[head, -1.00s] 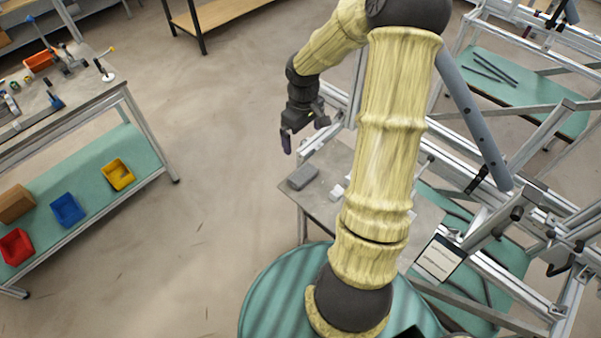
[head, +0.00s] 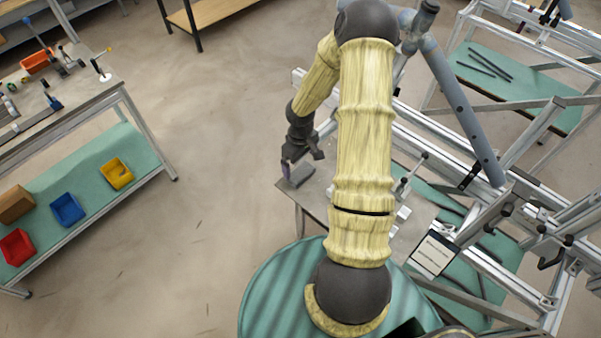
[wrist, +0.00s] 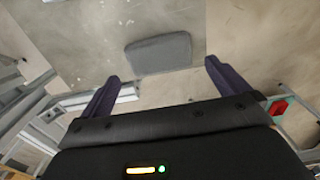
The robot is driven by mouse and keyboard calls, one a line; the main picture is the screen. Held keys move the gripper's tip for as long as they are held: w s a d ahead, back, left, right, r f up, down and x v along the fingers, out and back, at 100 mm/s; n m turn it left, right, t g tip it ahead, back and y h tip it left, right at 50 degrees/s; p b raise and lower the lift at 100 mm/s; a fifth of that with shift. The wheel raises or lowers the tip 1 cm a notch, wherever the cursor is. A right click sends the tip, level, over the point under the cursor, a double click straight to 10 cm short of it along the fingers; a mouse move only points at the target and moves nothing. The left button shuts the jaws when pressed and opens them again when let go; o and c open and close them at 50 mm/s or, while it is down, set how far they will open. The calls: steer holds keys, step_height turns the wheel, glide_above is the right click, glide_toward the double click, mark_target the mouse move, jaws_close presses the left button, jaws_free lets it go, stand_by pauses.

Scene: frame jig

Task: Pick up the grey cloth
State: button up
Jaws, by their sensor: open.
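The grey cloth (head: 299,177) is a small, dark grey, folded-looking pad lying flat near the left corner of the grey worktop. In the wrist view the cloth (wrist: 158,53) lies ahead of my fingers, centred roughly between them and apart from both. My gripper (head: 302,161) is open and empty, just above and behind the cloth in the head view, partly covering it. In the wrist view the two dark purple fingers of my gripper (wrist: 159,80) are spread wider than the cloth.
The worktop (head: 318,203) also holds small white pieces (head: 402,213), partly hidden by my arm. An aluminium frame (head: 450,160) with clamps stands to the right. A bench (head: 70,122) with bins is at far left. The floor between is clear.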

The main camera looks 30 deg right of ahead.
mark_target(301, 172)
steer(key=shift+f+p, duration=1.1)
steer(key=shift+f, duration=1.45)
steer(key=c, duration=0.7)
